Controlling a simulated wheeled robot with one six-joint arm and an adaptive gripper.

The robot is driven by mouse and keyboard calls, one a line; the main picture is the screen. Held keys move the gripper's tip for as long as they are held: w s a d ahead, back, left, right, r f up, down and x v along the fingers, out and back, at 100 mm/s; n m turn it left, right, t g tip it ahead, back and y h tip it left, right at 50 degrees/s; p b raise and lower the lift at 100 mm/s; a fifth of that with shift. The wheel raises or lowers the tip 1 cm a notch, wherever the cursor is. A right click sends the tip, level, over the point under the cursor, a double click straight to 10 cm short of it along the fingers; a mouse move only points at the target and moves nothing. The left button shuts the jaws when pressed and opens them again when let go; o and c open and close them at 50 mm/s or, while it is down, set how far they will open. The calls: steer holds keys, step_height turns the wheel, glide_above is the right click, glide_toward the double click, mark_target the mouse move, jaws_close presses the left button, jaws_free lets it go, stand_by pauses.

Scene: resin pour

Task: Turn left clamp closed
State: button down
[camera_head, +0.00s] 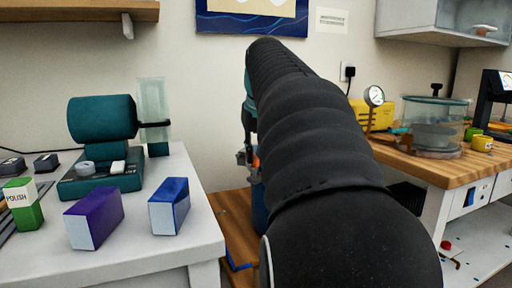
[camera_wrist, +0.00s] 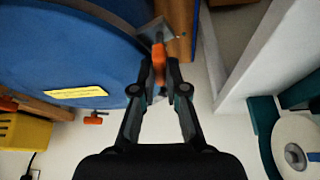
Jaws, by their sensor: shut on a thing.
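In the wrist view, the fingertips of my gripper (camera_wrist: 164,65) are shut on the orange handle of the left clamp (camera_wrist: 158,55). The clamp's grey metal bracket (camera_wrist: 155,30) is just beyond the fingers, at the edge of a large blue round vessel (camera_wrist: 90,60) with a yellow label. A second orange-handled clamp (camera_wrist: 93,120) sits apart at the lower left. In the head view, my arm hides most of the vessel (camera_head: 258,205) and the gripper; a bit of orange (camera_head: 256,161) shows beside the arm. I cannot tell how far the handle is turned.
A white table (camera_head: 150,248) on the left holds a teal machine (camera_head: 100,120), a purple box (camera_head: 94,218) and a blue box (camera_head: 168,205). A wooden bench (camera_head: 440,170) on the right holds a clear chamber (camera_head: 432,125) and a gauge (camera_head: 374,96). The white table's edge is close to the vessel.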

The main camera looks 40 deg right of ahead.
steer(key=m+h+p, duration=0.1)
steer(key=m, duration=0.1)
steer(key=m+g+h+p, duration=0.1)
steer(key=m, duration=0.2)
steer(key=shift+w+a+m, duration=0.15)
steer(key=shift+m, duration=0.15)
steer(key=m+g, duration=0.1)
steer(key=m, duration=0.2)
steer(key=shift+h, duration=0.3)
steer(key=shift+w+m+g, duration=0.1)
steer(key=shift+m+g, duration=0.7)
steer(key=shift+m, duration=0.9)
steer(key=c, duration=1.2)
jaws_free()
steer(key=v, duration=1.2)
steer(key=shift+a, duration=0.15)
